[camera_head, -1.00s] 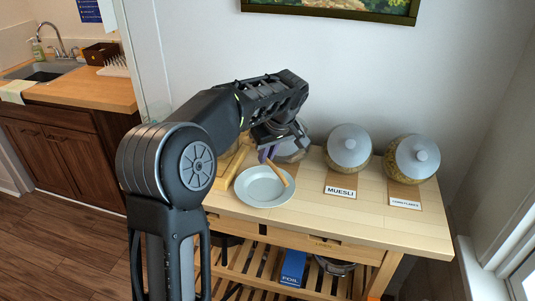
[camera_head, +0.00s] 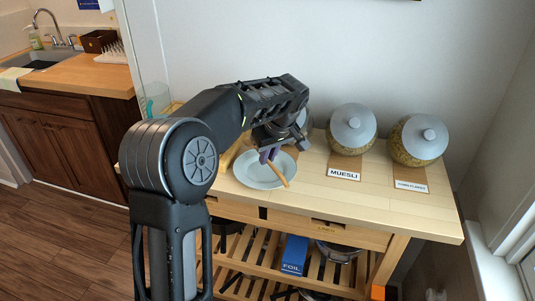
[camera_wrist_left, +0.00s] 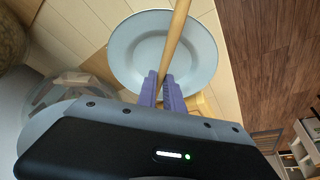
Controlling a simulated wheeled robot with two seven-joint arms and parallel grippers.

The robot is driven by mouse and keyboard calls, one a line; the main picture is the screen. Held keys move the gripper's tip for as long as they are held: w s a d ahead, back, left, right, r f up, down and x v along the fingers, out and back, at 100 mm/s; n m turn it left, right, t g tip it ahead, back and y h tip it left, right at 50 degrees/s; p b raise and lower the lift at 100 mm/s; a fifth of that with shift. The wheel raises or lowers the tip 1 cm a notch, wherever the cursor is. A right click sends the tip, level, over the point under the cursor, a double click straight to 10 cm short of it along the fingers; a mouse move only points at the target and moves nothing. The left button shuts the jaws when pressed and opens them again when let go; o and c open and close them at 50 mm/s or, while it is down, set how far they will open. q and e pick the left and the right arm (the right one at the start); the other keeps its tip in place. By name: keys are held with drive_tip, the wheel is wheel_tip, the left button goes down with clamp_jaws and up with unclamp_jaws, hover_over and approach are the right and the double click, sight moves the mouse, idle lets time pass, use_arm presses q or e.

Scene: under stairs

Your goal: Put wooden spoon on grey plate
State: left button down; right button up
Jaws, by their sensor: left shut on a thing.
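The grey plate (camera_head: 250,176) lies on the wooden table top. The wooden spoon (camera_head: 284,180) is a thin light-wood stick in the head view, over the plate's right part. My left gripper (camera_head: 268,155) is above the plate's far side, with its purple fingers shut on the spoon. In the left wrist view the fingers (camera_wrist_left: 165,90) hold the spoon (camera_wrist_left: 176,35), and its handle crosses over the grey plate (camera_wrist_left: 128,52). I cannot tell whether the spoon touches the plate. The spoon's other end is hidden by the gripper. My right gripper is not in view.
A muesli jar (camera_head: 352,130) and a cornflakes jar (camera_head: 419,141) stand on the table right of the plate, behind labels. A wooden board (camera_head: 228,157) is left of the plate. The table's front right is clear. A blue foil box (camera_head: 294,254) sits on the shelf below.

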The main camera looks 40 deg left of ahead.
use_arm(q)
drive_tip(key=shift+f, duration=0.4)
drive_tip(key=c, duration=1.4)
unclamp_jaws()
drive_tip(key=shift+o, duration=0.6)
drive_tip(key=o, duration=0.4)
drive_tip(key=shift+c, duration=0.2)
drive_tip(key=shift+r, duration=0.15)
